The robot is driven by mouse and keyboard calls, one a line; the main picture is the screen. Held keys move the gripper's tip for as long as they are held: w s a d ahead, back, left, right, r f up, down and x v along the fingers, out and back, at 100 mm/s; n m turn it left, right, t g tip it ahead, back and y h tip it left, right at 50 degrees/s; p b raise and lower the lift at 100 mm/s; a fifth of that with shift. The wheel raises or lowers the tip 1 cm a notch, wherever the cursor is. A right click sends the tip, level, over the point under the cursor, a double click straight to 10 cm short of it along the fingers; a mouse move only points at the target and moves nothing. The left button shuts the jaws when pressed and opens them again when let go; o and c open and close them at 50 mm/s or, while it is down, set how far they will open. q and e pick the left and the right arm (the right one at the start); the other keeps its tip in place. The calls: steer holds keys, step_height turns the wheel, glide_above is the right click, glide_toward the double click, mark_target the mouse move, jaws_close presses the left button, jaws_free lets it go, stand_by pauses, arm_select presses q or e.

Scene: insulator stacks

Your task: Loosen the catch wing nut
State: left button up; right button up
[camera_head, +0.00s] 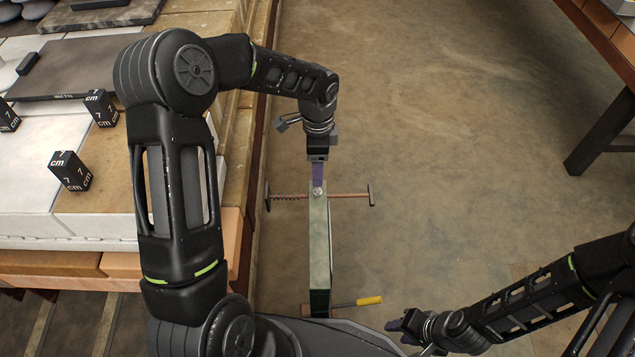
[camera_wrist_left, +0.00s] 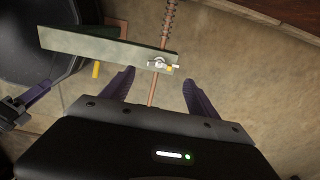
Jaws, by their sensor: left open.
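A long narrow green beam (camera_head: 319,245) lies below my grippers, with a thin crossing rod (camera_head: 345,195) near its far end. The small pale metal catch wing nut (camera_head: 318,190) sits at that end. In the left wrist view the wing nut (camera_wrist_left: 160,63) is beside a small yellow part, at the end of the beam (camera_wrist_left: 95,45). My left gripper (camera_head: 318,181) is above the wing nut. In its wrist view the fingers of this gripper (camera_wrist_left: 159,78) are apart, with the nut just beyond the gap. My right gripper (camera_head: 400,325) is near the beam's near end; its jaw gap is unclear.
A yellow handle (camera_head: 369,301) sticks out right of the beam's near end. A work surface with black marked cubes (camera_head: 69,171) and a dark plate (camera_head: 75,68) stands left. A dark table leg (camera_head: 600,135) is at right.

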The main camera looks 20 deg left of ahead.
arm_select(q)
step_height(320, 180, down, 8)
steer(key=shift+r+b, duration=0.1)
steer(key=shift+b, duration=0.95)
steer(key=shift+c, duration=0.2)
steer(key=c, duration=1.3)
